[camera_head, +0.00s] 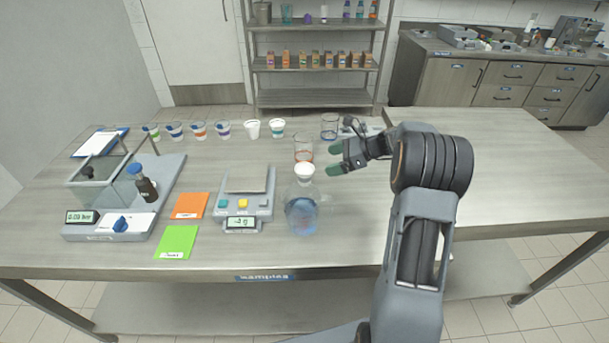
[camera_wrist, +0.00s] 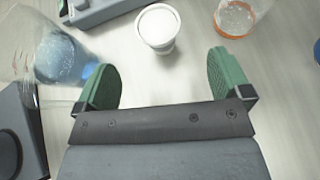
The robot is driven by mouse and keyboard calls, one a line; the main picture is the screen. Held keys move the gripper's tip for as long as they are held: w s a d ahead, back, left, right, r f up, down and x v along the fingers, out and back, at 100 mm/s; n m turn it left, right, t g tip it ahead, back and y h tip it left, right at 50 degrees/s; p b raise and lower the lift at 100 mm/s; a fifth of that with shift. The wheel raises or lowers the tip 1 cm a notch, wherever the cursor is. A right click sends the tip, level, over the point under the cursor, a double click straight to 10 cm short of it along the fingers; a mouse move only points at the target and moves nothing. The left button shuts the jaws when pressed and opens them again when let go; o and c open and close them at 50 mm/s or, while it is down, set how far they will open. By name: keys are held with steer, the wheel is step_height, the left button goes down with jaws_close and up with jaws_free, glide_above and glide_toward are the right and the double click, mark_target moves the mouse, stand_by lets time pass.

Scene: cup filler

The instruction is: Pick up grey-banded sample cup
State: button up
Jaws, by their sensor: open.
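A white cup (camera_wrist: 157,28) stands upright on the table ahead of my gripper in the wrist view. Its side is mostly foreshortened, so I cannot clearly tell a grey band. In the head view the white cup (camera_head: 304,171) shows just behind the flask's neck, its lower part hidden. Another whitish cup (camera_head: 253,129) stands in the back row; its band colour is too small to tell. My gripper (camera_head: 336,159) is open and empty, right of the nearer white cup. In the wrist view the green fingers of my gripper (camera_wrist: 161,78) are spread either side of the cup's line, short of it.
A flask of blue liquid (camera_head: 301,212) stands close on the near side, and an orange-marked beaker (camera_head: 303,150) on the far side. A scale (camera_head: 245,207) is to the left. Several colour-banded cups line the back. The right of the table (camera_head: 520,170) is clear.

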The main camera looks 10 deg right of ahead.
mark_target(305, 168)
steer(key=shift+s+x, duration=0.1)
steer(key=shift+x, duration=2.05)
steer(key=shift+s+x, duration=0.15)
steer(key=shift+x, duration=2)
steer(key=shift+a+r, duration=0.1)
steer(key=shift+a, duration=0.05)
steer(key=shift+c, duration=0.4)
steer(key=c, duration=0.9)
steer(key=shift+c, duration=0.2)
steer(key=shift+r, duration=0.15)
